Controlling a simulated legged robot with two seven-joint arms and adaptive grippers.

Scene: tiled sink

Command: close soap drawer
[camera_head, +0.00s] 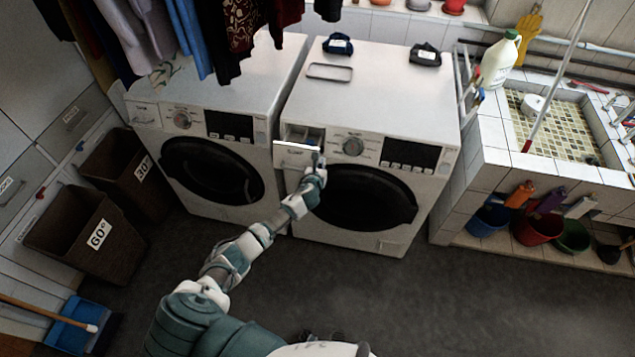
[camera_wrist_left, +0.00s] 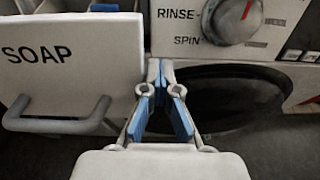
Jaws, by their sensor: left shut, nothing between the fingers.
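The soap drawer (camera_head: 296,153) is in the upper left of the right washing machine (camera_head: 370,95). It stands pulled out, with its open top and inner compartments showing in the head view. In the left wrist view its white front (camera_wrist_left: 70,65) reads SOAP and has a grey handle (camera_wrist_left: 60,124) at left. My left gripper (camera_head: 319,158) is at the right side of the drawer, below the dial (camera_head: 353,146). In the wrist view its blue-padded fingers (camera_wrist_left: 160,75) are shut and empty, close to the drawer front's right edge; contact is unclear. My right gripper is not in view.
A second washing machine (camera_head: 205,110) stands at left. Brown laundry bins (camera_head: 85,235) and a blue dustpan (camera_head: 72,325) are further left. The tiled sink (camera_head: 490,150) is at right. Clothes hang above. The floor in front is clear.

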